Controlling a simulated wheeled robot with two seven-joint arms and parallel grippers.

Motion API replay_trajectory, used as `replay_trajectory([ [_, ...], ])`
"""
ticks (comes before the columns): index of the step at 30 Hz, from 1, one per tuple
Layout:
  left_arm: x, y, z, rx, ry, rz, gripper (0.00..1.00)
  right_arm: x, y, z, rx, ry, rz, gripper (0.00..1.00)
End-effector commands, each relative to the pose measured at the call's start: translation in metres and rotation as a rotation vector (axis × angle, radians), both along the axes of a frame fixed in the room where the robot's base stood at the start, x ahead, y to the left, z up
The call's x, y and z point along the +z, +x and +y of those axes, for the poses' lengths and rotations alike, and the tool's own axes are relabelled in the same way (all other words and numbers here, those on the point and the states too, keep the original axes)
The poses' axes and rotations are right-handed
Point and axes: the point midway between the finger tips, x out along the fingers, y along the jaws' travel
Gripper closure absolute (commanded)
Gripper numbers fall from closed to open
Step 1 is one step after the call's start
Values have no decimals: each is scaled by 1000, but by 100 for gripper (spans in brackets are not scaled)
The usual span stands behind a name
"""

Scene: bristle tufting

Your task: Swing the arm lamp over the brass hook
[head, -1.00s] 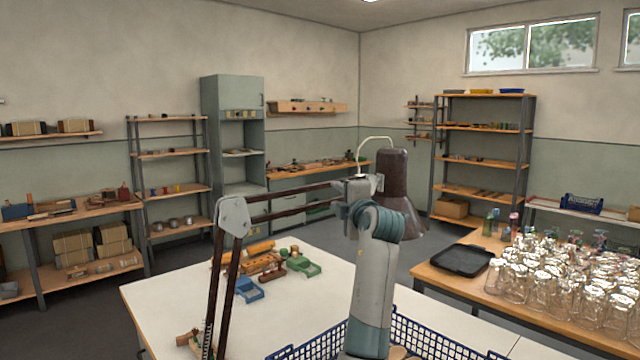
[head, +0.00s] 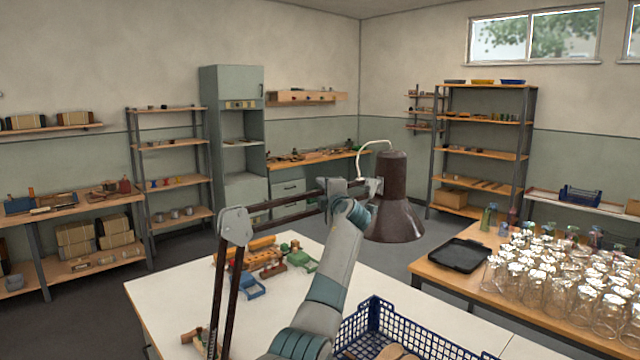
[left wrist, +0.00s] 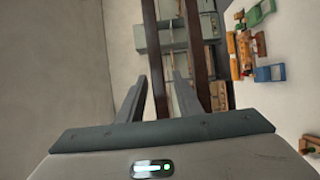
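The arm lamp has a dark brown shade (head: 394,205) and paired brown bars (head: 285,203) that meet at a grey elbow joint (head: 236,226). My left gripper (head: 337,190) is at the upper bars, just left of the shade. In the left wrist view, its two fingers (left wrist: 160,85) stand apart. One lamp bar (left wrist: 153,50) shows between them with gaps on both sides, and the other passes behind the right finger. I cannot make out the brass hook. My right gripper is out of view.
A blue basket (head: 378,312) stands at the white table's (head: 170,297) front, right of my left arm. Glass jars (head: 560,275) and a black tray (head: 459,256) crowd the right table.

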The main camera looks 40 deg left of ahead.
Motion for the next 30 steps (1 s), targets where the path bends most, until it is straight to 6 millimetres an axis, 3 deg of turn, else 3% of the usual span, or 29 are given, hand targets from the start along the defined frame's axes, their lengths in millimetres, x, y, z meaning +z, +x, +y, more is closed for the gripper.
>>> replay_trajectory([
  [9, 1, 13, 18, 0, 0, 1, 68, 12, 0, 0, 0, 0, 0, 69],
  [21, 0, 14, 21, 0, 0, 0, 68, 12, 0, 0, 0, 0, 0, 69],
  [25, 0, 14, 21, 0, 0, 0, 97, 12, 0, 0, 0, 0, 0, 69],
  [30, -1, 14, 21, 0, 1, 1, 100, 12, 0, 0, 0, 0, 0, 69],
])
